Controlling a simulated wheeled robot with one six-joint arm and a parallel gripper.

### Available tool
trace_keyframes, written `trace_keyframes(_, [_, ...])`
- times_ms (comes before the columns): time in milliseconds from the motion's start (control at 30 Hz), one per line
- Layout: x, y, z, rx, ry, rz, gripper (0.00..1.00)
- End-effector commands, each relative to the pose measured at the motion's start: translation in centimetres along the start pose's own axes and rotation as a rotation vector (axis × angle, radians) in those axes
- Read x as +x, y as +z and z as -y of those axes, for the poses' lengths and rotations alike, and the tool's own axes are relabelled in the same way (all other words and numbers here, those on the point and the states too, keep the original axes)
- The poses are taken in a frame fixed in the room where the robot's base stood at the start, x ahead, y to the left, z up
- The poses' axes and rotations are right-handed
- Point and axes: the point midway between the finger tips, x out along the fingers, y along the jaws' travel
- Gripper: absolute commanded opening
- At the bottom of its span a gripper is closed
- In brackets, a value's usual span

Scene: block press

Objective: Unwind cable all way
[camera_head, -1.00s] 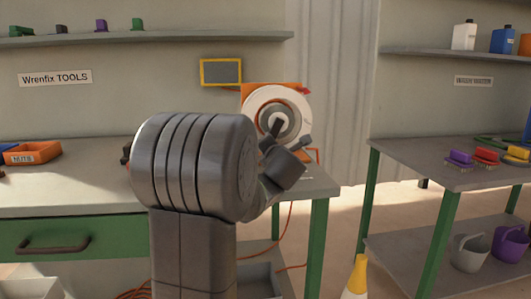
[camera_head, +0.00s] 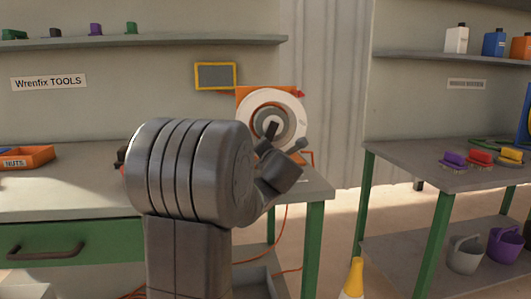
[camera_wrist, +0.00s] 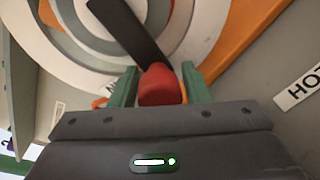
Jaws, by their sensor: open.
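The cable reel (camera_head: 290,110) is a white and grey disc on an orange frame at the right end of the left bench. Its dark crank arm (camera_wrist: 128,28) ends in a red knob (camera_wrist: 158,88) in the wrist view. My gripper (camera_wrist: 160,80) is open, with its green fingers on either side of the knob; I cannot tell whether they touch it. In the head view my wrist hides part of the reel and its handle. The orange cable (camera_head: 283,222) hangs below the bench, and some lies low behind my arm.
The left bench (camera_head: 70,190) has a green drawer front and an orange nuts bin (camera_head: 28,157). A yellow and white cone-like object (camera_head: 355,277) stands on the floor to the right. The right bench (camera_head: 400,160) holds coloured items. Floor shows between the benches.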

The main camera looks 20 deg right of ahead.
Motion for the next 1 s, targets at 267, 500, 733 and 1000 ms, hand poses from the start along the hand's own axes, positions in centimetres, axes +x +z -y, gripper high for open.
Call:
trace_keyframes(267, [-3.2, 0.2, -0.2, -0.001, 0.0, 0.002, 0.43])
trace_keyframes(500, [-8.9, 0.2, -0.2, 0.001, -0.002, 0.003, 0.43])
trace_keyframes(733, [-12.7, 0.2, 0.0, 0.0, -0.003, 0.003, 0.43])
trace_keyframes(1000, [-13.9, 0.1, 0.1, 0.001, -0.003, 0.001, 0.43])
